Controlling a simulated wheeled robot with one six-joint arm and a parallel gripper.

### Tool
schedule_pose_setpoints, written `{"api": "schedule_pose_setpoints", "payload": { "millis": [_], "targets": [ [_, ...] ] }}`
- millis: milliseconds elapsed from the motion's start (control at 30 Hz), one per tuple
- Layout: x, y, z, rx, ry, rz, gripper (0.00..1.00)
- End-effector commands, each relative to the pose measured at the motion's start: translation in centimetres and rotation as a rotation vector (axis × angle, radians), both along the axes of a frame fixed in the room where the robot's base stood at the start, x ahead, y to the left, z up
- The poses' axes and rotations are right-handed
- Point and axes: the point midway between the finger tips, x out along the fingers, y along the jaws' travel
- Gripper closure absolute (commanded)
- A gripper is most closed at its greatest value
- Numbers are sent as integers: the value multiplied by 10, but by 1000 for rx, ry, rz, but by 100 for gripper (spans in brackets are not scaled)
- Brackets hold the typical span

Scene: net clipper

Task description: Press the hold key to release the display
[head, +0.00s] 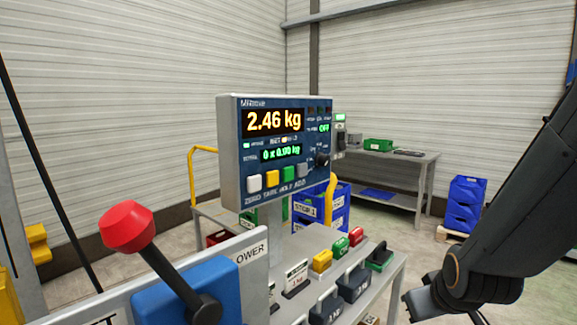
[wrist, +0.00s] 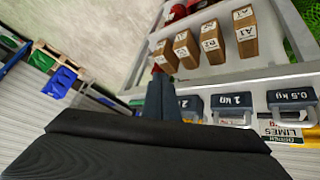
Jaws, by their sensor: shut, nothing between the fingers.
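The blue-faced indicator box (head: 278,150) stands on a post left of centre in the head view. Its main display (head: 273,122) reads 2.46 kg in amber, with a smaller green line below. Under it sit a white, a yellow, a green and a grey key, above the labels ZERO, TARE, HOLD and ADD. The green hold key (head: 288,174) is third from the left. My gripper (head: 420,302) is low at the right, well apart from the box and below it. In the wrist view its shut, empty fingers (wrist: 161,95) show; the box is not visible there.
A lever with a red knob (head: 127,227) rises at front left. Grey weights (head: 353,282) and coloured blocks (head: 322,260) sit on the bench between box and gripper. The wrist view shows brown labelled blocks (wrist: 212,42). Blue bins (head: 465,203) stand behind at right.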

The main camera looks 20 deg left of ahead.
Motion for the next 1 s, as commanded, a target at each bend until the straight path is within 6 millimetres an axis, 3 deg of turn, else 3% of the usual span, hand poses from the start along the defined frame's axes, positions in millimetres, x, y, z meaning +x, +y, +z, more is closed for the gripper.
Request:
{"api": "schedule_pose_setpoints", "payload": {
  "millis": [100,233,400,500,700,1000],
  "targets": [
    [35,53,46,-33,-230,145,100],
    [60,109,100,-82,-496,268,100],
    [68,170,171,-156,-810,366,100],
    [65,193,202,-193,-947,388,100],
    [57,213,234,-235,-1087,396,100],
    [57,215,236,-239,-1101,395,100]
  ]
}}
